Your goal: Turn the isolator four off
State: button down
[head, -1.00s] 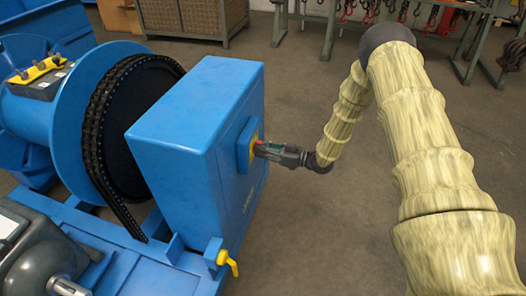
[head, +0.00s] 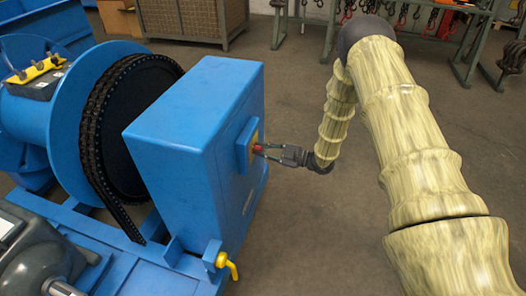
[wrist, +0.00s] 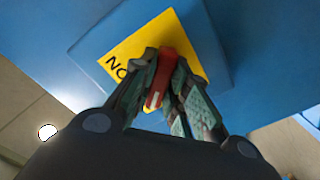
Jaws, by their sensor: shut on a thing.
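The isolator's red handle (wrist: 160,78) sits on a yellow plate (wrist: 125,58) with black lettering, only partly readable, on a blue box. In the head view the red handle (head: 257,148) shows small on the right face of the blue cabinet (head: 185,125). My gripper (head: 266,150) reaches it from the right. In the wrist view my gripper (wrist: 163,75) is shut on the red handle, one finger on each side. The fingers hide part of the handle and plate. I cannot read an isolator number.
A yellow lever valve (head: 228,265) sticks out low at the cabinet's front corner. A blue drum with a chain (head: 98,120) stands left of the cabinet. Benches with hanging chains stand at the back. The floor to the right is clear.

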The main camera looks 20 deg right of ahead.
jog(key=shift+n, duration=0.5)
jog(key=c, duration=1.4)
grip_release()
jog(key=v, duration=1.2)
